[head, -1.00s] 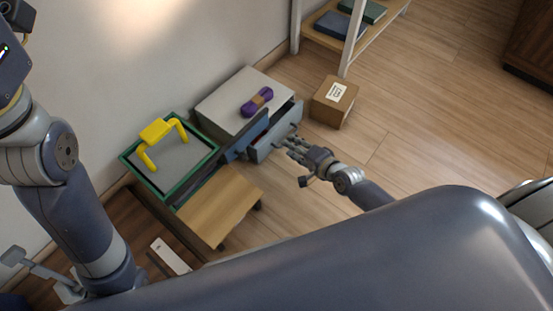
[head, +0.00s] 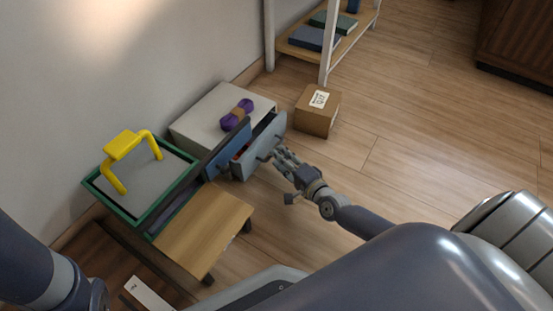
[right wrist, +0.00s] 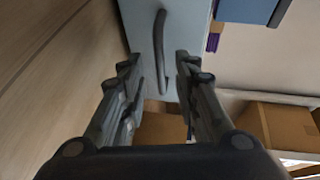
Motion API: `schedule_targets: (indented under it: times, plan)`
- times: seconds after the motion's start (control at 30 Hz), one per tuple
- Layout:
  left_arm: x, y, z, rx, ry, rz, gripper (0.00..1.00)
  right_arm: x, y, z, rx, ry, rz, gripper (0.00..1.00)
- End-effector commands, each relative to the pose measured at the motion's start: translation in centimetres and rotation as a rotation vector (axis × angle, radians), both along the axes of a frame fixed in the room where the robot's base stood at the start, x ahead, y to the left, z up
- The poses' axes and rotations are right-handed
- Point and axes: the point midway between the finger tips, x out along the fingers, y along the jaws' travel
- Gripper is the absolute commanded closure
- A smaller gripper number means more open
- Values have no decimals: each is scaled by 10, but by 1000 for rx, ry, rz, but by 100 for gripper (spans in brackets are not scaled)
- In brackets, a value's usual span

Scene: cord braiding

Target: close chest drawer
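The low chest (head: 205,112) has a pale top and stands against the wall in the head view. Its drawer is pulled out; the grey-blue drawer front (head: 258,150) stands away from the body, with something reddish inside. My right gripper (head: 279,160) is at the outer face of that front. In the right wrist view the gripper (right wrist: 158,75) is open, its fingers apart. The dark curved handle (right wrist: 160,50) on the drawer front (right wrist: 190,25) appears ahead, between the fingers; I cannot tell whether they touch it. My left gripper is out of view.
A purple cord bundle (head: 237,114) lies on the chest. A darker blue panel (head: 226,150) stands beside the drawer. A green-rimmed tray (head: 150,215) with a yellow frame (head: 125,145), a wooden stool (head: 205,230) and a cardboard box (head: 318,110) are close by. Floor at right is clear.

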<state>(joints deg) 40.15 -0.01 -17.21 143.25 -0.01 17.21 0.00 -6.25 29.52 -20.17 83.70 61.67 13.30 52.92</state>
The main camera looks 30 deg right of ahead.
Motion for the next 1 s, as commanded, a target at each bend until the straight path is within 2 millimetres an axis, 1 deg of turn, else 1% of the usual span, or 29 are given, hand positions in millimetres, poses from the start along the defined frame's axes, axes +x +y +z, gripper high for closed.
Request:
schedule_targets:
  times: [0.03,0.2,0.33,0.53,0.57,0.6,0.67,0.7,0.9,0.97,1.0]
  plan:
    - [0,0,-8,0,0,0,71,9,1,-5,3,-2,-1,71]
    - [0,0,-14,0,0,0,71,24,4,-6,1,0,0,71]
    - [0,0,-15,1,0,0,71,28,4,-6,0,1,0,71]
    - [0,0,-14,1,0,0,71,28,4,-5,0,2,0,71]
    - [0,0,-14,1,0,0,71,28,4,-5,0,2,0,73]
    - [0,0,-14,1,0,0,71,28,4,-5,0,1,0,82]
    - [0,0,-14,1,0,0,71,28,4,-5,0,1,0,96]
    - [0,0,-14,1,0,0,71,28,4,-5,0,1,0,100]
    - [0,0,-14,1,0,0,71,28,5,-5,0,2,1,100]
    - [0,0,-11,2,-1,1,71,28,9,-4,2,2,-1,100]
    - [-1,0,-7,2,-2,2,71,28,14,-3,3,2,-1,100]
